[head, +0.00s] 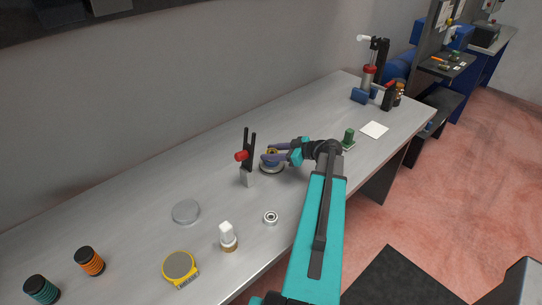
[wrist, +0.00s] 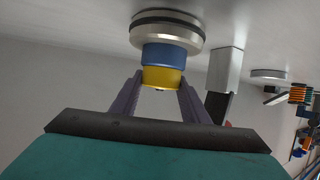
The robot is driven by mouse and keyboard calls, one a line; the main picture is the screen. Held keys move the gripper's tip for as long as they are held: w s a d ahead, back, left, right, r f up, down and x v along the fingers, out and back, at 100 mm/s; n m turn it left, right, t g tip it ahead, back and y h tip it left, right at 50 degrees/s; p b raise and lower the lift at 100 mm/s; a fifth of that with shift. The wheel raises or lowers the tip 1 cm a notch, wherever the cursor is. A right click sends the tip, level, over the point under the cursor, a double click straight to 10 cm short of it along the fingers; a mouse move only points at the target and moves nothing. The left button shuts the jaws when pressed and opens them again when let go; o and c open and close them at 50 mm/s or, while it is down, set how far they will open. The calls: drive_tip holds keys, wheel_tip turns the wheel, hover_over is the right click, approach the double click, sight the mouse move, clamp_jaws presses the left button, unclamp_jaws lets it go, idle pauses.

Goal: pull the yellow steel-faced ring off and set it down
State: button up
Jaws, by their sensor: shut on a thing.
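The yellow steel-faced ring (wrist: 163,77) sits between my gripper's two purple fingers (wrist: 160,95) in the wrist view, and the fingers are shut on it. It is against a blue ring (wrist: 164,56), which adjoins a round steel base with a dark band (wrist: 167,30) on the bench. The wrist picture is inverted, so the yellow ring is the top of this stack. In the head view my gripper (head: 272,153) reaches in from the right at the stack, and the fingers partly hide the ring. I see no clear gap between yellow and blue.
A grey post with a black fork and red knob (head: 247,162) stands close left of the stack. A silver disc (head: 186,211), bearing (head: 270,217), white-topped piece (head: 228,235) and yellow round gauge (head: 180,266) lie nearer. The bench (head: 140,230) has bare room between them.

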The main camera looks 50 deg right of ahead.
drive_tip(key=shift+r+b, duration=0.35)
drive_tip(key=shift+r, duration=2.25)
idle(0.6)
drive_tip(key=shift+r, duration=1.75)
drive_tip(key=shift+s, duration=0.15)
